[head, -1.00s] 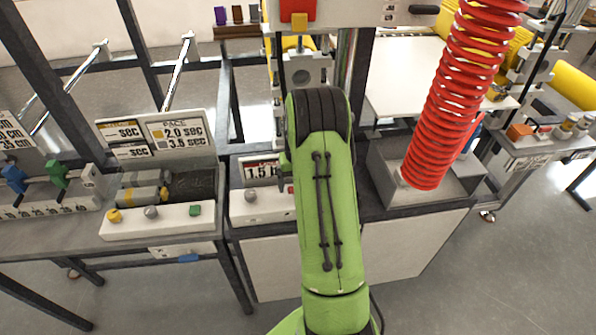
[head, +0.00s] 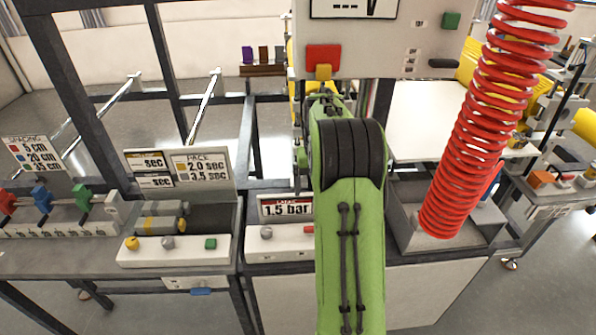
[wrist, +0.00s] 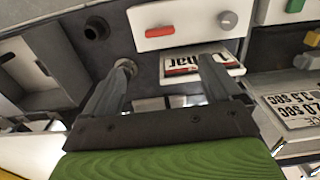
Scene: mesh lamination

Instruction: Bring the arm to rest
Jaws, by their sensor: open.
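My green arm (head: 350,240) reaches forward from the bottom of the head view, with its dark joint in front of the middle station. My gripper (wrist: 165,72) shows in the wrist view with its two grey fingers apart and nothing between them. Beyond the fingers are the "bar" sign (wrist: 190,66) and a white panel with a red switch (wrist: 160,31) and a grey knob. The same sign reads 1.5 bar in the head view (head: 286,208).
A red coiled hose (head: 470,130) hangs right of my arm, over a grey open box (head: 405,222). A control box with a red button (head: 323,57) is above the arm. Left stand a control panel (head: 180,250) and a rack of coloured knobs (head: 60,222).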

